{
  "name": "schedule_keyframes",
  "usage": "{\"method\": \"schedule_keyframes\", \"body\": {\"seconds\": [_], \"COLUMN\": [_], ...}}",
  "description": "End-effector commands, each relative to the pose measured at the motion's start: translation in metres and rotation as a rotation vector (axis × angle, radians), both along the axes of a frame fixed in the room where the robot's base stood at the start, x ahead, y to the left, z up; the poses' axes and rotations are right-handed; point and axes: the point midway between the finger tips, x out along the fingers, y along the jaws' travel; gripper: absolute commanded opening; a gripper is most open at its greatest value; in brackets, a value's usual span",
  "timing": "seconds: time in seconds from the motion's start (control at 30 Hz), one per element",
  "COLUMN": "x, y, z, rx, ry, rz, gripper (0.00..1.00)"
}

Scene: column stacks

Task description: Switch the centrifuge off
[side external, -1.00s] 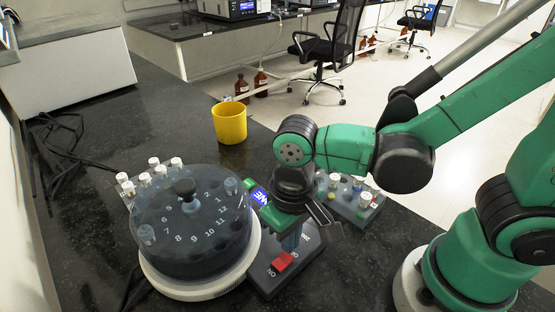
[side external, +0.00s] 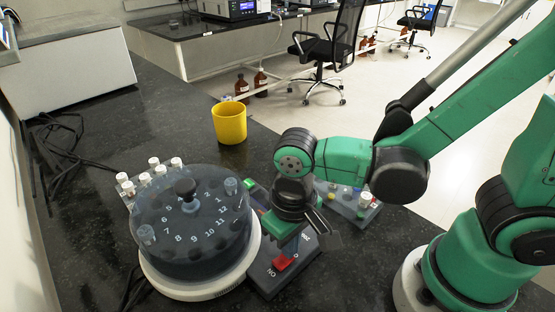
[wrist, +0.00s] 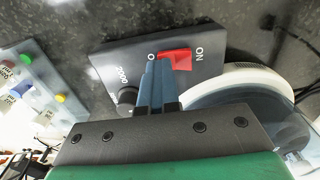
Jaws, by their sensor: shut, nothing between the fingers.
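The centrifuge (side external: 190,288) is round, with a white base and a smoky clear lid over a numbered rotor. Its dark control box (side external: 268,284) is at its right and carries a red rocker switch (side external: 284,263). In the wrist view the red switch (wrist: 180,60) sits between an "ON" mark on the right and an "O" mark on the left. My gripper (wrist: 156,70) is shut and empty, its blue fingertips down at the switch's "O" side. They look very close to it or touching; I cannot tell which. The switch's exact tilt is unclear.
A dark knob (wrist: 127,96) is on the control box left of my fingers. A tube rack (side external: 350,203) stands behind my gripper, and capped vials (side external: 153,162) stand behind the centrifuge. A yellow cup (side external: 229,123) is farther back. The bench front left is clear.

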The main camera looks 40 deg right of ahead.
Motion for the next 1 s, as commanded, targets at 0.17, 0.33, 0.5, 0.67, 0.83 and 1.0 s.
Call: {"method": "schedule_keyframes", "body": {"seconds": [0.17,0.33,0.5,0.67,0.83,1.0], "x": [0.0,0.0,0.0,0.0,0.0,0.0], "y": [0.0,0.0,0.0,0.0,0.0,0.0], "z": [0.003,0.018,0.033,0.045,0.05,0.05], "rx": [0.001,0.001,0.001,0.001,0.001,0.001], "ry": [0.0,0.0,0.0,0.0,0.0,0.0], "rz": [0.0,0.0,0.0,0.0,0.0,0.0], "gripper": [0.0,0.0,0.0,0.0,0.0,0.0]}}
